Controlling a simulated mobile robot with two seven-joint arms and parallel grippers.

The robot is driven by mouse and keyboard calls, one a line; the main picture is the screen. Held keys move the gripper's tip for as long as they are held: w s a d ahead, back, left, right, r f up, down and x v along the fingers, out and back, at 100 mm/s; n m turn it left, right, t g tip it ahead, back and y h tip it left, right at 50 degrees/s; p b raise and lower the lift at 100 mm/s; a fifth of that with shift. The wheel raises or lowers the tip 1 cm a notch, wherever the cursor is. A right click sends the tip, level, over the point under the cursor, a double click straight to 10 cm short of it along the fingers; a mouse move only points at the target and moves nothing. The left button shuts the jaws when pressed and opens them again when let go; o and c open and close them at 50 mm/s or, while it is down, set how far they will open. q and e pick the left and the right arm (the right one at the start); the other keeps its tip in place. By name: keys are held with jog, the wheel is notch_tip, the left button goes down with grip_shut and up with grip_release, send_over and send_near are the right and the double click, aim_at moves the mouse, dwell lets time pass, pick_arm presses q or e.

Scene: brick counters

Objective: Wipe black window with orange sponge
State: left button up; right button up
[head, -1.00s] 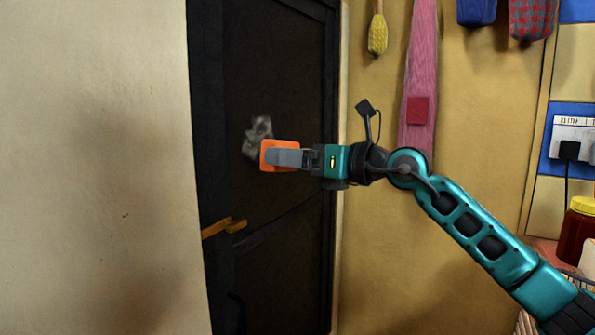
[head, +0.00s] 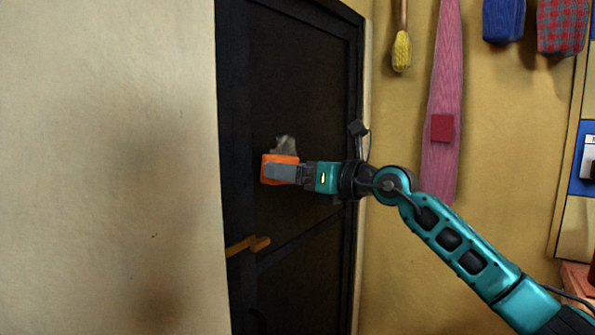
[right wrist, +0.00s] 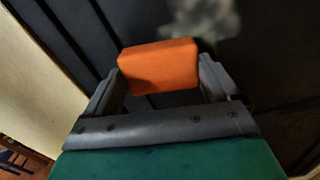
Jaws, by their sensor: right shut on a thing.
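The black window (head: 303,100) is a dark framed panel set in the wall, in the middle of the head view. A pale grey smudge (head: 286,144) shows on it. My right gripper (head: 282,172) is shut on the orange sponge (head: 267,168) in front of the panel, just below the smudge. In the right wrist view the orange sponge (right wrist: 160,66) sits between the two fingers, and the smudge (right wrist: 200,18) lies beyond it. I cannot tell whether the sponge touches the panel. My left gripper is not in view.
An orange-brown handle (head: 248,245) sticks out from the panel's left side, below the gripper. A plain wall (head: 110,160) fills the left. A yellow brush (head: 401,50), a pink cloth (head: 440,90) and cloth pieces hang on the right wall.

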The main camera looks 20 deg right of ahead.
jog(key=shift+p+x, duration=0.5)
jog(key=shift+x, duration=0.45)
dwell(0.5)
jog(key=shift+w+d+b, duration=0.35)
jog(key=shift+w+d, duration=0.3)
jog(key=shift+d, duration=0.2)
jog(key=w+d, duration=0.5)
jog(key=d, duration=0.1)
jog(key=shift+d, duration=0.35)
